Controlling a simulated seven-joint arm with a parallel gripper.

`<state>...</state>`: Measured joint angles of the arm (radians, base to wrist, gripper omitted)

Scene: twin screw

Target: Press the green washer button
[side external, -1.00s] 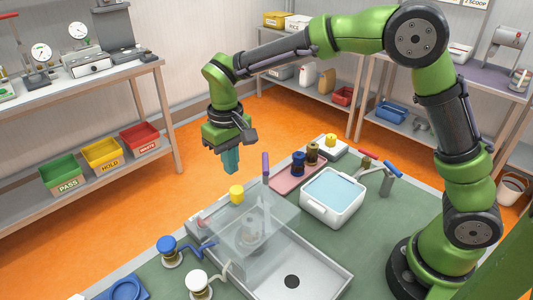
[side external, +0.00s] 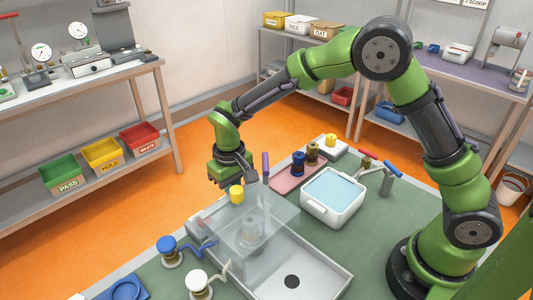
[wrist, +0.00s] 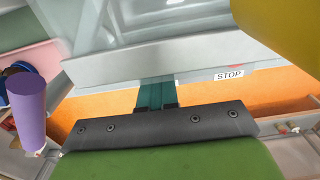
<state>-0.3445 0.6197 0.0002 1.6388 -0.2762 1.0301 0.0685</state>
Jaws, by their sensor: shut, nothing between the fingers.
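The washer (side external: 325,275) is a pale metal tray with a clear hood (side external: 270,215) over its far end. A yellow knob (side external: 237,194) and a purple handle (side external: 265,165) stand at that end; in the wrist view the yellow knob (wrist: 285,25) is at upper right and the purple handle (wrist: 28,112) at left. My gripper (wrist: 157,95) is shut and empty, pointing down at the washer's far outer side. Its fingertips are hidden in the side view. A STOP label (wrist: 229,75) shows right of the fingers. I cannot make out a green button in either view.
A white tub of blue liquid (side external: 333,193) and a pink tray (side external: 298,174) with spools stand right of the washer. Blue (side external: 166,244) and white (side external: 196,279) knobs stand at its near left. Orange floor is clear beyond the bench.

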